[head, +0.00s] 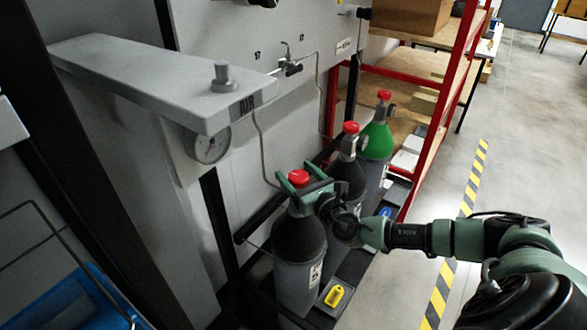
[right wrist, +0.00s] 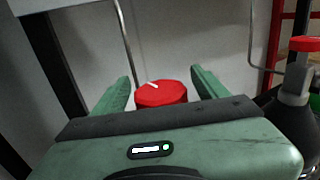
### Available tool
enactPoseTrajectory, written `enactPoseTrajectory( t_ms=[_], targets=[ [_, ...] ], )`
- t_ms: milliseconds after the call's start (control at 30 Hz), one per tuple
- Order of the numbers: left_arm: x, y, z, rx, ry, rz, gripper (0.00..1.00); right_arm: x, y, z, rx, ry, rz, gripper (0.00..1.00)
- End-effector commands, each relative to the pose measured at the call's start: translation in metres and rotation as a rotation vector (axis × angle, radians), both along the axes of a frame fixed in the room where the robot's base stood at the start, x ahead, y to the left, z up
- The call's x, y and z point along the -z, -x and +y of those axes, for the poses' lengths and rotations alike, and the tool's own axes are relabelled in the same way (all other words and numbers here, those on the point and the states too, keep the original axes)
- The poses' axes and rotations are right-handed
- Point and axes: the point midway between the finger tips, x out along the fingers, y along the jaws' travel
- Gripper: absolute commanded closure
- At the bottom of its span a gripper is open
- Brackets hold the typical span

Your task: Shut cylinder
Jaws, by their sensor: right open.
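The nearest gas cylinder (head: 297,262) is dark on top and grey below, and stands upright in a rack. Its red valve knob (head: 298,177) sits on top. My right gripper (head: 295,180) is at this knob, with one finger on each side of it. In the right wrist view the red knob (right wrist: 161,93) shows between the two open fingers (right wrist: 161,85), with gaps visible at both sides. A white mark shows on the knob's top. The valve neck under the knob is hidden by the gripper. My left gripper is in neither view.
A second dark cylinder (head: 346,178) and a green-topped cylinder (head: 377,138), both with red knobs, stand behind in the row. A grey panel with a gauge (head: 208,146) overhangs at the left. A red shelf frame (head: 455,85) stands behind. The floor at the right is clear.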

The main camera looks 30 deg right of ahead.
Motion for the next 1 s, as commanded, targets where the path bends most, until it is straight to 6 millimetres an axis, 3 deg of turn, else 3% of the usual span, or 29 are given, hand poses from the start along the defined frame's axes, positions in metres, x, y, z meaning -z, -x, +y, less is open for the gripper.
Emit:
enactPoseTrajectory(
  t_ms=[133,433,467,667,1000],
  targets=[
    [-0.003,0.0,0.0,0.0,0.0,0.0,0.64,-0.001,-0.014,0.0,0.001,-0.001,-0.001,0.27],
    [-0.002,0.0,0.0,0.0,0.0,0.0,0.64,0.001,-0.016,0.0,0.0,-0.002,0.001,0.27],
    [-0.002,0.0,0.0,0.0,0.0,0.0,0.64,0.001,-0.016,0.0,0.0,-0.002,0.001,0.32],
    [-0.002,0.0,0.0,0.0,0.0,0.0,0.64,0.0,-0.016,0.0,0.001,-0.002,0.0,0.88],
    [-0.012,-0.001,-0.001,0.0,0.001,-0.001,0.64,-0.002,-0.016,-0.001,0.048,-0.006,0.0,0.89]
  ],
)
